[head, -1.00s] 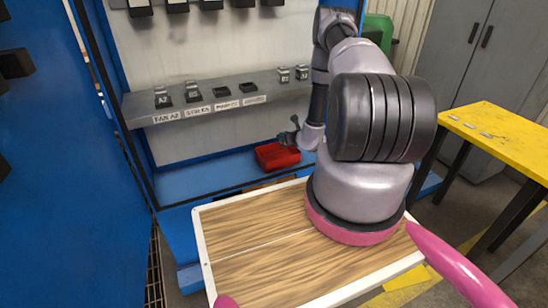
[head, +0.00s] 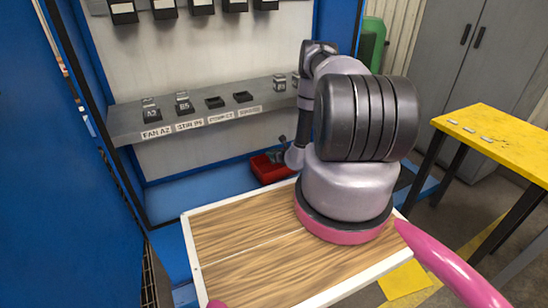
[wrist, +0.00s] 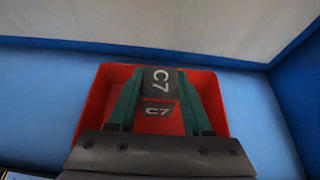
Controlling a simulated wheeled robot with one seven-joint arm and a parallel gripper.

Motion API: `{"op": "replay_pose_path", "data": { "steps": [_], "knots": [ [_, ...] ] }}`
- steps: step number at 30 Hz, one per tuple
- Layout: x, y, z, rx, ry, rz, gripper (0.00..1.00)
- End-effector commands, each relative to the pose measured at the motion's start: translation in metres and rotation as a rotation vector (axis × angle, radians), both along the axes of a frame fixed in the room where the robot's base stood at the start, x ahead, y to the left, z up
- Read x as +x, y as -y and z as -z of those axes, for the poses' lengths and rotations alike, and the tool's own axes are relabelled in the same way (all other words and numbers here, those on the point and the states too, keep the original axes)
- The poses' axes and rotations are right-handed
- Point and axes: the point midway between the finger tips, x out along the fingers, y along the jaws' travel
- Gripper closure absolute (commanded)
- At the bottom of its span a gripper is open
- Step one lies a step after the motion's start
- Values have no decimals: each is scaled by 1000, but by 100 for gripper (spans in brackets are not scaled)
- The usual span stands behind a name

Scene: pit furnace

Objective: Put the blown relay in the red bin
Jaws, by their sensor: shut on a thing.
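The blown relay (wrist: 158,82), a dark block marked C7, is pinched between the two green fingers of my gripper (wrist: 160,88) in the wrist view. The red bin (wrist: 92,100) lies behind and around the relay in that view, with its walls showing on both sides. In the head view the red bin (head: 268,172) sits on the blue cabinet ledge. My gripper (head: 282,150) is just above the bin's back right part. The relay is too small to make out in the head view, and its height above the bin floor is unclear.
A grey shelf (head: 205,120) with labelled sockets runs above the bin; some hold relays and two look empty. Dark blocks (head: 165,8) hang on the panel above. A yellow table (head: 500,140) stands at right. The blue ledge (head: 190,186) left of the bin is clear.

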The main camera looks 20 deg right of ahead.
Motion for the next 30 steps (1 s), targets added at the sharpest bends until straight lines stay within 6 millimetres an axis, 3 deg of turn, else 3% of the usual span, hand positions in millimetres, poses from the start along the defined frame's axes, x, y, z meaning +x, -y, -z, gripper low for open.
{"op": "replay_pose_path", "data": {
  "steps": [4, 27, 28, 30],
  "knots": [
    [0, 0, 17, 0, 0, 0, 100],
    [0, 0, 30, 0, 1, 0, 100],
    [0, 0, 30, 0, 0, 0, 47],
    [0, 0, 30, 0, 0, 0, 21]
  ]
}}
